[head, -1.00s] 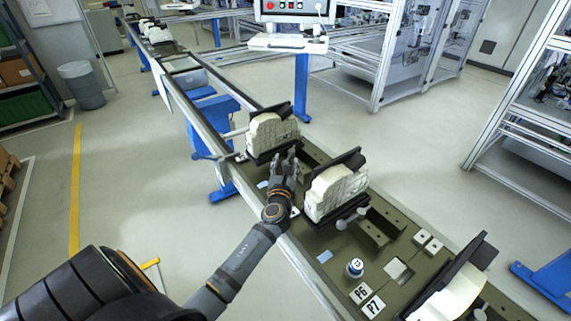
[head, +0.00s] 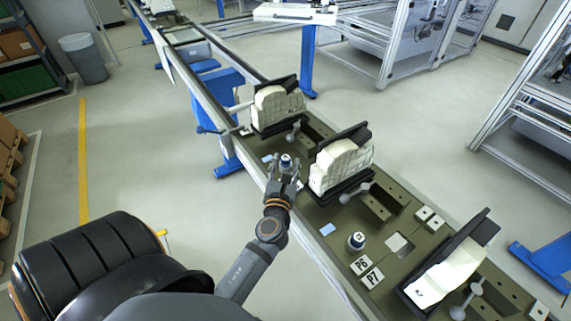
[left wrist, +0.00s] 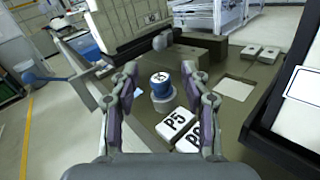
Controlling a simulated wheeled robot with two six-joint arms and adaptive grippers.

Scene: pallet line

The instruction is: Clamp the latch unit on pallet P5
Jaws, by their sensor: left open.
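In the left wrist view, a label reading P5 (left wrist: 176,124) lies on the dark olive pallet plate (left wrist: 225,118). A blue-and-white round knob (left wrist: 161,86) stands just beyond it, and also shows in the head view (head: 287,162). My left gripper (head: 286,176) is open, its fingers on either side of the knob in the wrist view; I cannot tell whether they touch it. A pale block in a black holder (head: 342,165) stands to its right, with a grey ball-ended lever (head: 348,197) in front. I cannot tell which part is the latch unit. My right gripper is not in view.
Another pale block in a black holder (head: 278,106) stands farther along the line, and one (head: 440,278) nearer. A second knob (head: 356,241) stands by labels P6 (head: 360,264) and P7 (head: 372,279).

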